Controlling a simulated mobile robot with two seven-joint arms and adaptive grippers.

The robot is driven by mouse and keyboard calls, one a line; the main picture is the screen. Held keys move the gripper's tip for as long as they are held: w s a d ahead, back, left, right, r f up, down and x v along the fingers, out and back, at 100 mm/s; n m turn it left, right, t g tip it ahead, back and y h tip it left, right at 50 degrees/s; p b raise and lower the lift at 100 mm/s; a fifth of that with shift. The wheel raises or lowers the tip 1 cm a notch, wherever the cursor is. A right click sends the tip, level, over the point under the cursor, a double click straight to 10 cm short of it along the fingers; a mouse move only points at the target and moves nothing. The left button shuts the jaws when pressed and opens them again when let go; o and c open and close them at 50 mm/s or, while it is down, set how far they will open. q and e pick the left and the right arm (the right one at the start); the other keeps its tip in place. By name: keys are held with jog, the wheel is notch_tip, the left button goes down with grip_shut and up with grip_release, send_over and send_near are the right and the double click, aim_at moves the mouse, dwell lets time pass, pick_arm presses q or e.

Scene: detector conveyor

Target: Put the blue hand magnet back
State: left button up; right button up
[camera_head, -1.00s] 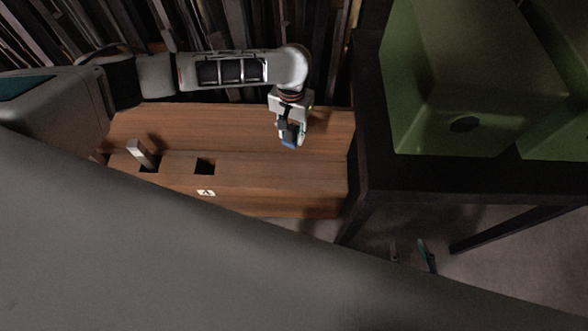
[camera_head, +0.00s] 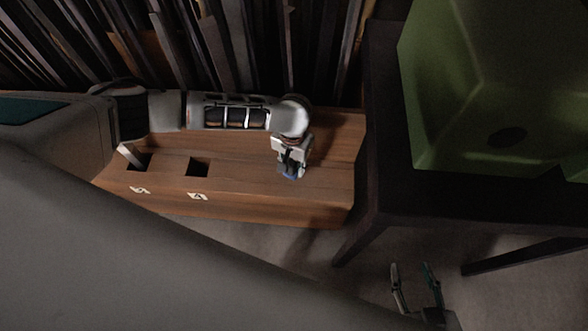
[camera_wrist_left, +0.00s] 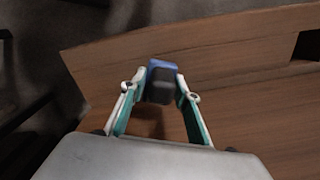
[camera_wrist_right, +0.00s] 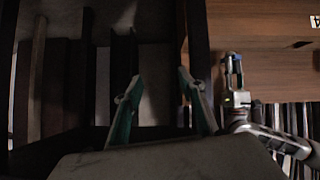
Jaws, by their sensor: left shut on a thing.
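The blue hand magnet (camera_head: 291,176) is held by my left gripper (camera_head: 290,168) over the right part of the wooden bench (camera_head: 325,190). In the left wrist view the magnet (camera_wrist_left: 160,82), blue with a dark block, sits between the two fingertips (camera_wrist_left: 160,88), which are shut on it. The bench top has two square holes: an empty one (camera_head: 198,167) and one at its left (camera_head: 146,163) with a light grey bar (camera_head: 131,155) standing tilted in it. My right gripper (camera_head: 415,285) is low at the bottom right, fingers apart, nothing between them.
A dark table (camera_head: 470,205) with green housings (camera_head: 450,100) stands to the right. A row of dark upright slats (camera_head: 240,50) lies behind the bench. Small white labels (camera_head: 198,196) mark the bench front. Floor is open between bench and table legs.

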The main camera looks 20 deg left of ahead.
aim_at(292, 173)
pick_arm(q)
jog(key=f, duration=0.1)
jog(key=f+b, duration=0.1)
jog(key=f, duration=0.1)
jog(key=shift+s+f, duration=0.3)
jog(key=shift+f, duration=0.05)
jog(key=shift+w, duration=0.25)
grip_shut()
pick_arm(e)
jog(key=shift+w+a+r+y, duration=0.15)
jog(key=shift+w+a+r, duration=0.1)
jog(key=shift+a, duration=0.2)
jog(key=shift+w+a+r+y, duration=0.15)
jog(key=shift+w+a+r, duration=0.1)
jog(key=shift+a, duration=0.2)
pick_arm(q)
jog(key=shift+r, duration=0.15)
pick_arm(e)
jog(key=shift+s, duration=0.1)
jog(key=shift+d+f, duration=0.1)
pick_arm(q)
jog(key=o, duration=1.3)
grip_release()
jog(key=shift+f, duration=0.2)
pick_arm(e)
jog(key=shift+s+f, duration=0.1)
jog(key=shift+d, duration=0.1)
